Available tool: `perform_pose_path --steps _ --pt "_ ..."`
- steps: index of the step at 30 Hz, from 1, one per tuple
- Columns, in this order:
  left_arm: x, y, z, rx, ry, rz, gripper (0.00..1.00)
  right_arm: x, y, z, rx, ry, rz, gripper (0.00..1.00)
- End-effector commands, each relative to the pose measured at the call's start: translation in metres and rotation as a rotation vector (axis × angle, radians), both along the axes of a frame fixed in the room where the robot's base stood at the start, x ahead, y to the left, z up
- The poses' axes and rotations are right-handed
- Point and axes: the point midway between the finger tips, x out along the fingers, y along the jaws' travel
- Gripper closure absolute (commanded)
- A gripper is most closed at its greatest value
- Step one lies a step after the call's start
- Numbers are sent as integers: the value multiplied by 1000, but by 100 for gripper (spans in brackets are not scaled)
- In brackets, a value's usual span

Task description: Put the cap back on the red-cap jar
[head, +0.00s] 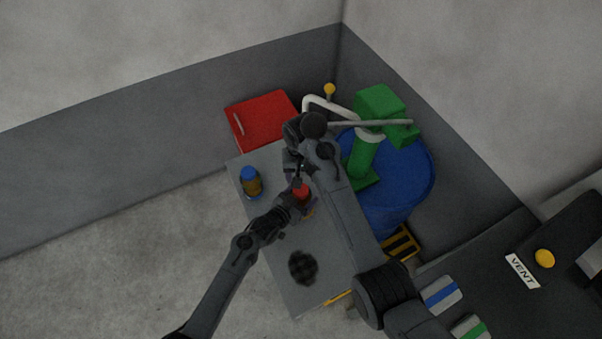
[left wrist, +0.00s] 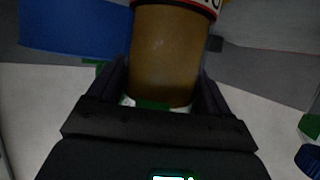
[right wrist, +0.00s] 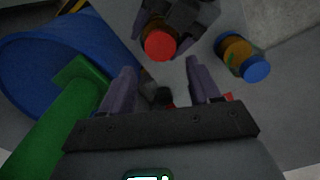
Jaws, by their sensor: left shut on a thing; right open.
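The red-cap jar (left wrist: 168,55) has an amber body and is held between the fingers of my left gripper (left wrist: 165,100). The red cap (right wrist: 160,45) shows at the jar's top in the right wrist view, and as a red patch in the head view (head: 301,190). I cannot tell whether it is fully seated. My left gripper also shows around the jar in the right wrist view (right wrist: 178,18). My right gripper (right wrist: 163,80) is open and empty, close to the cap and apart from it. In the head view my right arm partly hides the jar.
A blue-cap jar (head: 250,182) stands on the grey table (head: 270,240), left of my grippers. A dark round patch (head: 303,267) lies nearer the front. A red box (head: 262,122) is behind. A blue drum (head: 405,195) with a green pump (head: 362,158) stands at the right.

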Motion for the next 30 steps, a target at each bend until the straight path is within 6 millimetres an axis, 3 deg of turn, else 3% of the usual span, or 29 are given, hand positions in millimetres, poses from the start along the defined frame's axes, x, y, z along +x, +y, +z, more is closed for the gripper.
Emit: perform_pose_path --steps 7,21,30 --pt "0 0 0 1 1 0 100 0 0 -13 -1 2 0 38" --pt "0 0 0 1 1 0 100 0 0 -69 -1 1 -1 38" --pt "0 0 0 1 1 0 100 0 0 -80 0 0 -2 38"
